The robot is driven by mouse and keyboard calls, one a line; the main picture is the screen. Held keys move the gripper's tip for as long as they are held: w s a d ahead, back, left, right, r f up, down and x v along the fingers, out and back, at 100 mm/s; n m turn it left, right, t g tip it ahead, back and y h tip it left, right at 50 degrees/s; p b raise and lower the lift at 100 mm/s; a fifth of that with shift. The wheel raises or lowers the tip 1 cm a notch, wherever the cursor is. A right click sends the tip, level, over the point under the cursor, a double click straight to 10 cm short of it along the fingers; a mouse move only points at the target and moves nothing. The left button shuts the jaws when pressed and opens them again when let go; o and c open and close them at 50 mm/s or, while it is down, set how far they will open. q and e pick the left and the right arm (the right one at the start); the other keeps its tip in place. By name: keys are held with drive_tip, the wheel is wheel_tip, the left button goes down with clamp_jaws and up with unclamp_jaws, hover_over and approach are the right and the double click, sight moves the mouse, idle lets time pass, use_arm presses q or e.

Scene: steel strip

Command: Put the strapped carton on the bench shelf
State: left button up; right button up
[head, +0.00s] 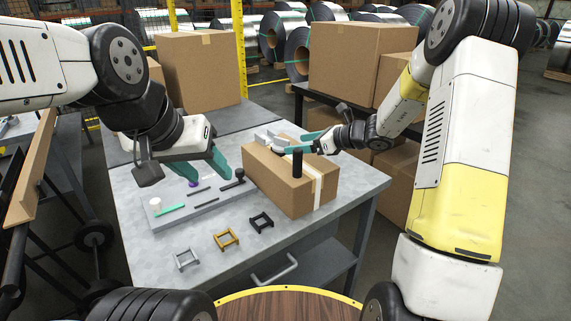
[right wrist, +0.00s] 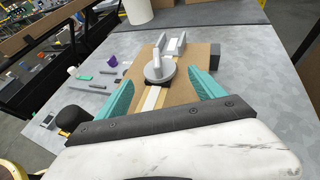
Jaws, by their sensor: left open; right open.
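The strapped carton (head: 270,178) is a brown box with a pale strap, standing on the grey bench (head: 125,190). It also shows in the right wrist view (right wrist: 197,65), with its strap running lengthwise. My right gripper (head: 295,143) is open at the carton's top far side; in the right wrist view its teal fingers (right wrist: 161,84) lie on either side of the carton. I cannot tell whether they touch it. My left gripper (head: 203,173) is open and empty above the tool tray. A dark lower bench shelf (head: 318,268) shows under the worktop, partly hidden.
A grey tray (head: 205,208) with small tools lies left of the carton. Large cartons (head: 200,70) stand behind. A wheeled cart (head: 95,235) is at left.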

sight(289, 144)
drive_tip(key=x, duration=0.4)
drive_tip(key=shift+w+a, duration=0.1)
drive_tip(key=shift+a, duration=0.25)
clamp_jaws()
